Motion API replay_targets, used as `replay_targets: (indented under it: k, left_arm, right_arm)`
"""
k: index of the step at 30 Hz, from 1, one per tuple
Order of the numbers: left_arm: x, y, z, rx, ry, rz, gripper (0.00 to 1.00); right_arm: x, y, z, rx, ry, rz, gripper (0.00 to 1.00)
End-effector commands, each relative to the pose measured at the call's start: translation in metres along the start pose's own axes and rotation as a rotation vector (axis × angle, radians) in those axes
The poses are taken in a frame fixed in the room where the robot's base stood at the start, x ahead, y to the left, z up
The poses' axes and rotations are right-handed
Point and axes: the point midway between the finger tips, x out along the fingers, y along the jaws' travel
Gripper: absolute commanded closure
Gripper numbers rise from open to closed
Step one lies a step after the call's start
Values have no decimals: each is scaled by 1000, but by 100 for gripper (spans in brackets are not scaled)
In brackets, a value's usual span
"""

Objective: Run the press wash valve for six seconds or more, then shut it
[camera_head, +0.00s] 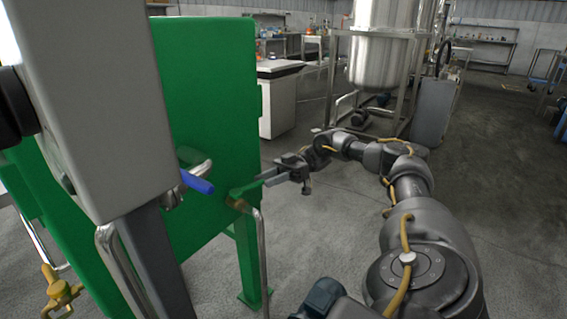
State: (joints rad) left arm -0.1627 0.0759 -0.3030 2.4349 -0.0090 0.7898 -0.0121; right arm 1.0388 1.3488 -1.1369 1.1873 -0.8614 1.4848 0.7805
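A valve with a green lever (247,190) and a brass-coloured body (237,204) sits on a metal pipe at the right edge of the green press plate. A second valve with a blue lever (196,182) sits to its left on a bent pipe. I cannot tell from markings which is the press wash valve. My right gripper (272,178) reaches in from the right, with its fingertips at the outer end of the green lever. Whether the fingers grip the lever or lie beside it is too small to tell. My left gripper is out of view.
The large green plate (207,100) and a grey box (95,110) on a post fill the left side. A brass valve (60,292) is low at the left. A steel tank (381,45) on a frame stands behind.

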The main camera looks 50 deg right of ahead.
Motion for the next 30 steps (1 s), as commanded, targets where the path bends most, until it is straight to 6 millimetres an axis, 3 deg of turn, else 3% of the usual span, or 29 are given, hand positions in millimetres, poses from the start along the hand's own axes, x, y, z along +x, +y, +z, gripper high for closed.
replay_targets:
  k: [10,15,27,30]
  left_arm:
    - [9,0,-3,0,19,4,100]
    - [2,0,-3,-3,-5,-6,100]
    - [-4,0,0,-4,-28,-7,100]
    - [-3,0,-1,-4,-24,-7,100]
  right_arm:
    - [-36,1,-2,0,3,3,64]
    - [-50,0,-1,1,3,2,64]
    - [-54,0,0,1,1,-1,64]
    - [-54,0,0,1,2,-3,76]
